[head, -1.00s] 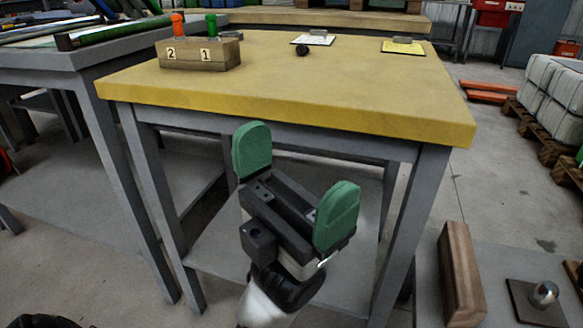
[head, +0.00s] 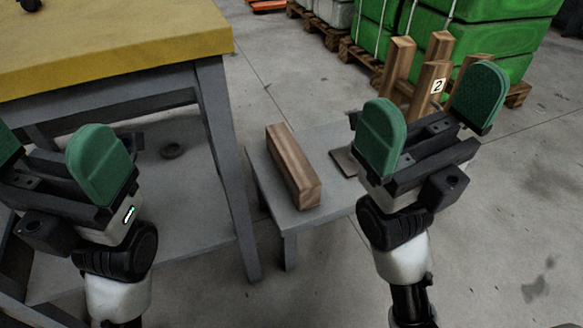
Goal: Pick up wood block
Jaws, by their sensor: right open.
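A brown wood block (head: 293,165) lies lengthwise on a low grey table (head: 263,175), right of the yellow-topped workbench. My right gripper (head: 429,118) is to the right of the block, with its green pads wide apart and nothing seen between them. It is apart from the block in the picture. My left gripper (head: 50,157) is at the left edge, in front of the workbench, with its pads apart; one pad is cut off by the frame.
The yellow-topped workbench (head: 130,45) fills the upper left. A dark plate (head: 343,161) on the low table is partly hidden by my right gripper. Upright wooden pieces (head: 398,65), one labelled 2, stand behind that gripper. Green containers (head: 500,35) stand on pallets farther back. Floor is clear at right.

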